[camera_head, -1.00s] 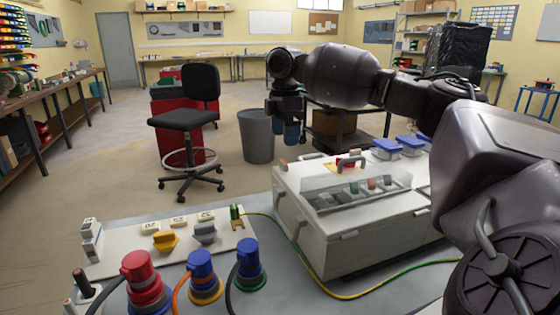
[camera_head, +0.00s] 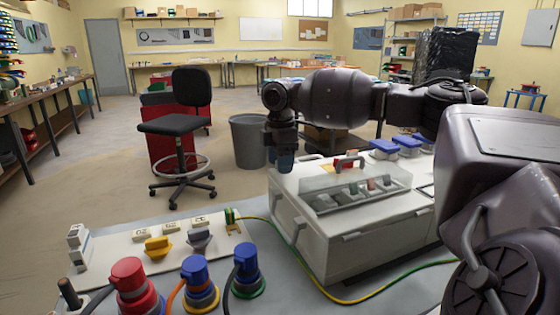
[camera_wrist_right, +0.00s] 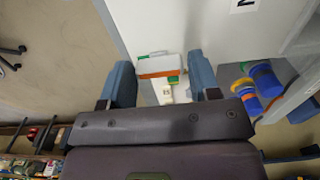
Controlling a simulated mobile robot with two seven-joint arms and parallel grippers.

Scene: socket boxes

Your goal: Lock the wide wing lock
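A yellow wing knob (camera_head: 157,247) and a grey wing knob (camera_head: 199,240) sit on the white panel (camera_head: 120,262) at the lower left of the head view. I cannot tell which is the wide wing lock. Behind them are small labelled white tiles (camera_head: 171,228). My right gripper (camera_head: 284,160) points down near the left back corner of the large white box (camera_head: 345,242), with its blue fingers above the floor beyond the panel. In the right wrist view its fingers (camera_wrist_right: 160,84) are apart, with nothing held between them. My left gripper is not in view.
A red plug (camera_head: 134,286) and two blue plugs (camera_head: 246,265) with cables stand before the panel. A clear cover (camera_head: 355,186) and blue-lidded boxes (camera_head: 408,141) are on the white box. A green-yellow cable (camera_head: 313,285) runs along its front. A bin (camera_head: 248,141) and chair (camera_head: 181,124) stand behind.

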